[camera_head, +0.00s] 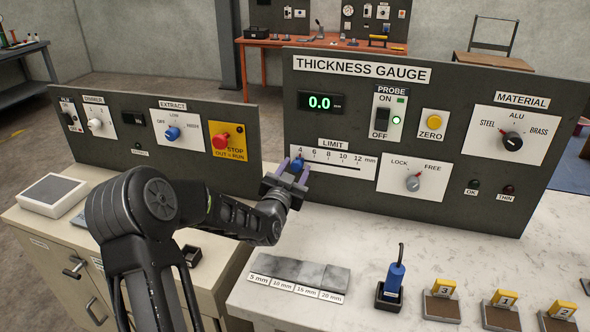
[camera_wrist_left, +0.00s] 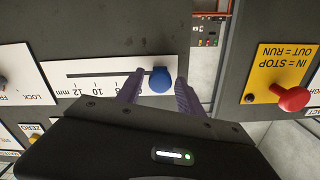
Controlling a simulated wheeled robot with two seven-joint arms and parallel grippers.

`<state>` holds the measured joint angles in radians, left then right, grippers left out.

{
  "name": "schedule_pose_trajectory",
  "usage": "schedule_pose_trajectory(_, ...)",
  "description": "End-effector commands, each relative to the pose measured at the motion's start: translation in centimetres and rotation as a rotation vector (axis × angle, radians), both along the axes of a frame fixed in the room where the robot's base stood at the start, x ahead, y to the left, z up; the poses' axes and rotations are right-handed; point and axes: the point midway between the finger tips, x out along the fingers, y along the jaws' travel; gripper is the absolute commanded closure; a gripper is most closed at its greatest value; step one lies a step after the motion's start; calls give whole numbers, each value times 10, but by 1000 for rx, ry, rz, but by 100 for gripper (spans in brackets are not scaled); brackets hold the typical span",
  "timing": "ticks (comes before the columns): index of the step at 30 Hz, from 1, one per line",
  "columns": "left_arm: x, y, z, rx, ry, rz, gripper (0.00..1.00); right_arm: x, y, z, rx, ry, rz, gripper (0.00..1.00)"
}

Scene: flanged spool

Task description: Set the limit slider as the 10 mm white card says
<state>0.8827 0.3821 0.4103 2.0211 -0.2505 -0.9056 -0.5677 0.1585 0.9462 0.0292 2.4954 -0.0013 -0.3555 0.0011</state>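The LIMIT slider's white plate (camera_head: 335,162) is on the dark thickness gauge panel, with marks from 4 to 12 mm. Its blue knob (camera_head: 297,163) sits at the left end, by the 4. My left gripper (camera_head: 294,168) is at this knob. In the left wrist view the knob (camera_wrist_left: 160,80) lies between the two purple fingers of my gripper (camera_wrist_left: 160,86), with gaps beside it, so the gripper is open around it. The plate (camera_wrist_left: 90,80) shows upside down there. The white 10 mm label (camera_head: 283,285) lies at the front of the grey blocks. My right gripper is not in view.
The panel also has a PROBE switch (camera_head: 381,120), a yellow ZERO button (camera_head: 433,123), a LOCK/FREE knob (camera_head: 413,183) and a MATERIAL knob (camera_head: 512,141). The display (camera_head: 320,102) reads 0.0. A red STOP button (camera_head: 221,140) is left of my gripper. A blue probe (camera_head: 394,280) stands in front.

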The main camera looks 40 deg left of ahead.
Motion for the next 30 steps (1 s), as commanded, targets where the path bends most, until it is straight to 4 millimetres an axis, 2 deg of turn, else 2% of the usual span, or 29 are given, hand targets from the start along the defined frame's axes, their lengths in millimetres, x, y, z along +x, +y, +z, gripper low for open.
schedule_pose_trajectory(2,0,0,0,0,0,0,63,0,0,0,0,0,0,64)
schedule_pose_trajectory(15,0,0,0,0,0,0,99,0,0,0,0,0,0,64)
schedule_pose_trajectory(30,0,0,0,0,0,0,100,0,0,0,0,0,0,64)
